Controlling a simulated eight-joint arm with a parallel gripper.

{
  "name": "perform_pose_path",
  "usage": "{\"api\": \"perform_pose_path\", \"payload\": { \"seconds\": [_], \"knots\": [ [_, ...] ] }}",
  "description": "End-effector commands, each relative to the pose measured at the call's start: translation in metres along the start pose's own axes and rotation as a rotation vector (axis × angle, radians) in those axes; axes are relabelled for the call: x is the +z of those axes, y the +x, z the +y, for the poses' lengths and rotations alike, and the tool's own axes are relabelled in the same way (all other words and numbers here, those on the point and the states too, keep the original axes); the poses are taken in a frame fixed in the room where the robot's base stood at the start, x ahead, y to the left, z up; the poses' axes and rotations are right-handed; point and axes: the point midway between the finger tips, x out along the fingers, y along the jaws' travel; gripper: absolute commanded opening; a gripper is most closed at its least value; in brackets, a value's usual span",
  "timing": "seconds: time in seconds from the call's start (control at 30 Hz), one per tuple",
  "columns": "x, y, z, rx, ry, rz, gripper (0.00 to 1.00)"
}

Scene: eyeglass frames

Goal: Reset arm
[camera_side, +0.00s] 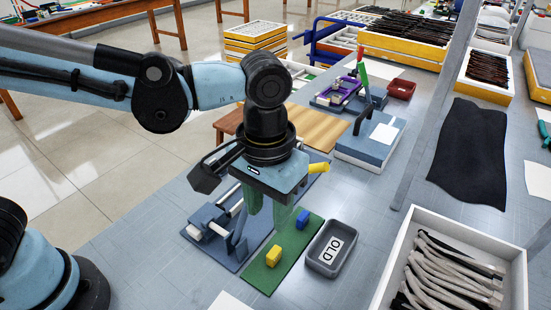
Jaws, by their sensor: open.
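My gripper (267,212) hangs at the middle of the camera_side view, pointing down, with green fingers. It is open, and I see nothing held between the fingers. It is above the blue fixture plate (232,259) and the left edge of a green mat (262,279). My arm reaches in from the left and hides part of the fixture behind the gripper.
A grey bin marked OLD (318,262) stands to the right. A white box of eyeglass parts (388,272) is at lower right. A black cloth (470,150) lies flat behind it.

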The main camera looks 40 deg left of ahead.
Motion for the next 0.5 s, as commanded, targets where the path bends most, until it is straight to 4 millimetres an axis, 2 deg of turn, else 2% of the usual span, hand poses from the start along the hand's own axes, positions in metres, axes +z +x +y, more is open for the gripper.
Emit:
{"api": "perform_pose_path", "payload": {
  "seconds": [0.13,0.27,0.5],
  "knots": [
    [0.007,-0.003,-0.023,0.008,0.129,0.013,0.42],
    [0.008,-0.005,-0.057,0.03,0.23,0.069,0.42],
    [-0.003,-0.01,-0.13,0.064,0.144,0.281,0.42]
  ]
}}
